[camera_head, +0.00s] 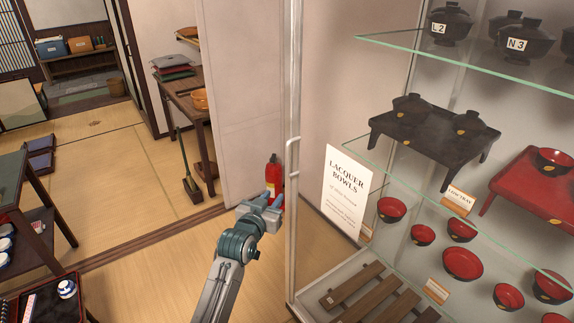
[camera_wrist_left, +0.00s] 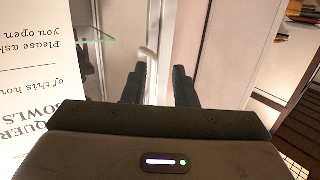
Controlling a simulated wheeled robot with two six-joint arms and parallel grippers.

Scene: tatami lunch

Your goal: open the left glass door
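The glass display cabinet fills the right of the head view. A pale upright handle bar (camera_head: 291,215) with a bent top runs along the cabinet's left edge, and its curved end (camera_wrist_left: 149,54) shows in the left wrist view. The clear glass is hard to see, so I cannot tell whether the left door stands ajar. My left gripper (camera_head: 266,200) is just left of the bar in the head view. In the wrist view its two dark fingers (camera_wrist_left: 159,84) are apart, with the bar's end beyond and between the tips; contact is not visible. My right gripper is out of view.
The cabinet holds a lacquer bowls sign (camera_head: 347,190), several red bowls (camera_head: 462,263) and a black stand (camera_head: 433,137). A red fire extinguisher (camera_head: 273,175) stands behind my gripper. A wooden side table (camera_head: 183,92) is farther back. Open floor (camera_head: 150,255) lies left of my arm.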

